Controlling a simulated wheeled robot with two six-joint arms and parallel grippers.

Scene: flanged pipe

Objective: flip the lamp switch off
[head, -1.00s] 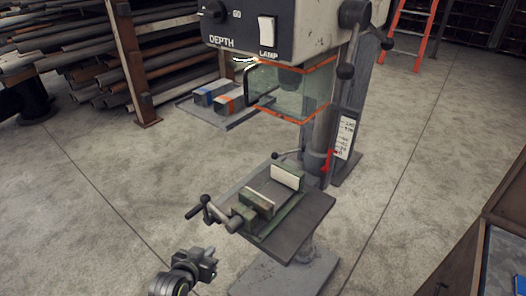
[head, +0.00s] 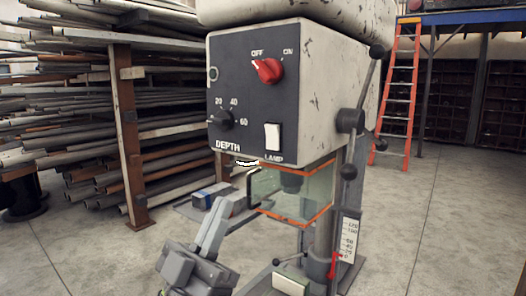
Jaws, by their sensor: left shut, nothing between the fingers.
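The lamp switch (head: 272,137) is a white rocker on the dark control panel (head: 226,92) of the drill press, above the word LAMP. A lit white lamp strip (head: 247,163) shows under the panel's lower edge. My left gripper (head: 217,207) is at the bottom, left of the guard, with its fingers shut, empty and pointing up. It is below and left of the switch and apart from it. My right gripper is not in the head view.
A red OFF/ON knob (head: 267,70) and a black depth knob (head: 222,119) share the panel. A clear guard with orange edges (head: 294,218) hangs below. Feed handles (head: 350,121) stick out at right. Pipe racks (head: 65,110) stand at left, an orange ladder (head: 400,90) at right.

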